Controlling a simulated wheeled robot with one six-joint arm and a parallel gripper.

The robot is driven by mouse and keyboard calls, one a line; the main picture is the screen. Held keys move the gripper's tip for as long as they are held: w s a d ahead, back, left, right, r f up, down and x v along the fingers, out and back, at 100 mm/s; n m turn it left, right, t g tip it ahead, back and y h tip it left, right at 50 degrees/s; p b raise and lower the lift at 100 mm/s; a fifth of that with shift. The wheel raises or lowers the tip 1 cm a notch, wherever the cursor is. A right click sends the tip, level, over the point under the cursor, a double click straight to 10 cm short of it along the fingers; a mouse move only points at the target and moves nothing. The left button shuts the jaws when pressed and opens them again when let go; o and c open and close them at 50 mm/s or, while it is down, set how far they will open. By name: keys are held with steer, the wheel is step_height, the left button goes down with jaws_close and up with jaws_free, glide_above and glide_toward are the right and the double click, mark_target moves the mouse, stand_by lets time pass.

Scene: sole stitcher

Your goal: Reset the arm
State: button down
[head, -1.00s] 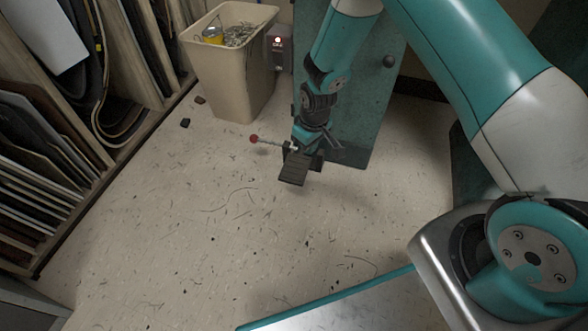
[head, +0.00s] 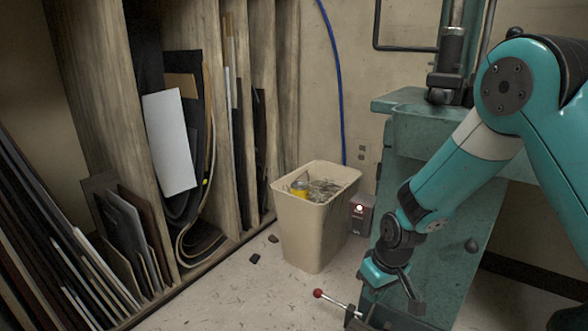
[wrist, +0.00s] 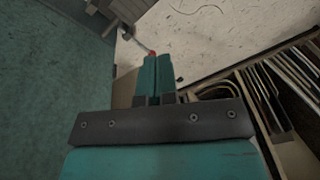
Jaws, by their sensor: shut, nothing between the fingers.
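My gripper (head: 380,273) hangs at the lower right in the head view, in front of the teal machine stand (head: 440,245). In the wrist view its two teal fingers (wrist: 158,78) lie together with nothing between them. A lever with a red ball (head: 318,293) sticks out to the left, below my gripper. The red ball also shows in the wrist view (wrist: 152,53), just beyond the fingertips; I cannot tell if they touch. The dark part at the lever's base is mostly cut off by the lower edge of the head view.
A beige bin (head: 312,230) with scraps and a yellow can stands left of the arm. A small box with a red light (head: 361,212) is beside it. Racks of sheets (head: 170,140) fill the left. Open floor (head: 215,305) lies in front of the bin.

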steer(key=s+a+r+y+p, duration=0.15)
steer(key=s+r, duration=0.35)
steer(key=r, duration=0.5)
steer(key=s+a+r+p, duration=0.2)
steer(key=s+r, duration=0.2)
steer(key=r, duration=0.5)
steer(key=s+r+n+g+y+p, duration=0.15)
steer(key=s+r+p, duration=0.25)
steer(key=s+r, duration=1.05)
step_height(320, 180, up, 36)
steer(key=s+p, duration=0.1)
steer(key=p, duration=3.6)
steer(key=shift+s+p, duration=0.3)
steer(key=shift+d+t, duration=0.1)
steer(key=shift+t, duration=0.15)
steer(key=shift+n, duration=0.25)
